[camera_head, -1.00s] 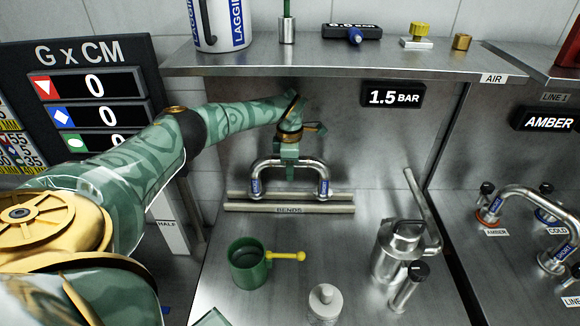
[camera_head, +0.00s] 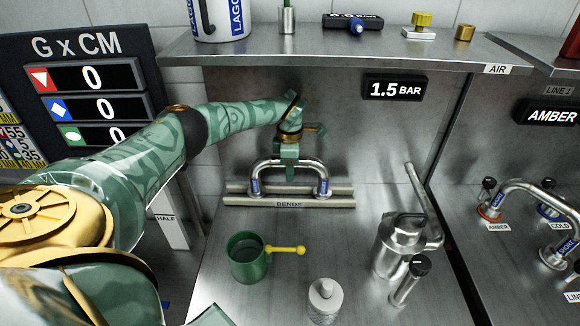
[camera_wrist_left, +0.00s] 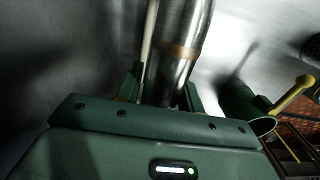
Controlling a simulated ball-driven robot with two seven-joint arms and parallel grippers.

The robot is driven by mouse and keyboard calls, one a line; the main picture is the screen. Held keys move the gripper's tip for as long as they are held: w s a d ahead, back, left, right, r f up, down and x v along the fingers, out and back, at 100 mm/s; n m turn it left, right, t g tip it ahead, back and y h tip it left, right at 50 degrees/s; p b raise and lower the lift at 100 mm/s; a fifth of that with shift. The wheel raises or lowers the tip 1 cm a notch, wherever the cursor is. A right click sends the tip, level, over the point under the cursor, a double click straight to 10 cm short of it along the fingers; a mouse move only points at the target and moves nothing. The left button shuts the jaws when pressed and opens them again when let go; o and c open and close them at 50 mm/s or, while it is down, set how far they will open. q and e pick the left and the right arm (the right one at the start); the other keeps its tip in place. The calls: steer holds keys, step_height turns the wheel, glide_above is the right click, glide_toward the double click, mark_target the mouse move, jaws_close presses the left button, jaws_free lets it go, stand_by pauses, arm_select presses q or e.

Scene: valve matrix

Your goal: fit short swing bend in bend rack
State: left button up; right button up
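A polished U-shaped swing bend (camera_head: 306,165) with blue labels on its legs stands at the bend rack (camera_head: 322,202), whose front strip reads BENDS. Its legs come down to the rack rails; whether they are fully seated I cannot tell. My left gripper (camera_head: 289,166) points down over the top middle of the bend. In the left wrist view the metal tube (camera_wrist_left: 185,45) runs between the two green fingers (camera_wrist_left: 163,95), which appear to touch its sides. The finger contact is partly hidden behind the gripper body.
Another bend (camera_head: 520,190) sits on ports farther right. A shelf (camera_head: 340,58) overhangs behind.

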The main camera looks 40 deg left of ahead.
arm_select(q)
steer(key=shift+o, duration=1.4)
steer(key=shift+r, duration=0.1)
step_height(320, 180, up, 8)
steer(key=shift+f+p, duration=0.25)
steer(key=shift+p, duration=0.4)
